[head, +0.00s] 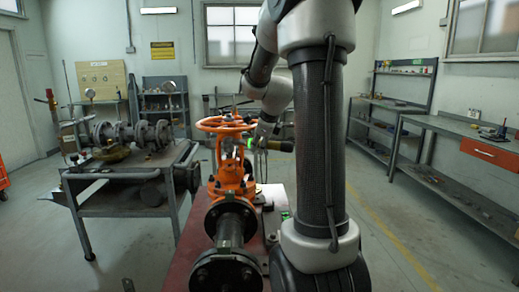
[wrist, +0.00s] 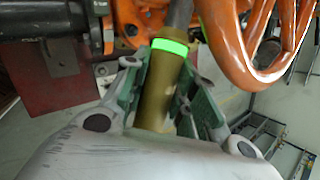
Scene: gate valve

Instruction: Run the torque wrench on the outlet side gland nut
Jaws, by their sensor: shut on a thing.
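The orange gate valve (head: 232,178) stands on a reddish bench, with its orange handwheel (head: 225,124) on top. The handwheel also shows at the upper right of the wrist view (wrist: 240,60). My gripper (wrist: 160,78) is shut on the olive handle of the torque wrench (wrist: 158,98), just below its bright green band. The wrench's grey shaft runs up out of the wrist view, beside the orange valve parts. In the head view the wrench handle (head: 281,146) lies roughly level, right of the valve and below the handwheel. The wrench head and the outlet side gland nut cannot be made out.
Dark flanged pipe (head: 229,225) runs toward me from the valve. A grey cart (head: 130,187) with flanged pipework stands at left. Shelves and a workbench (head: 460,130) line the right wall. Open floor lies between the bench and right wall.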

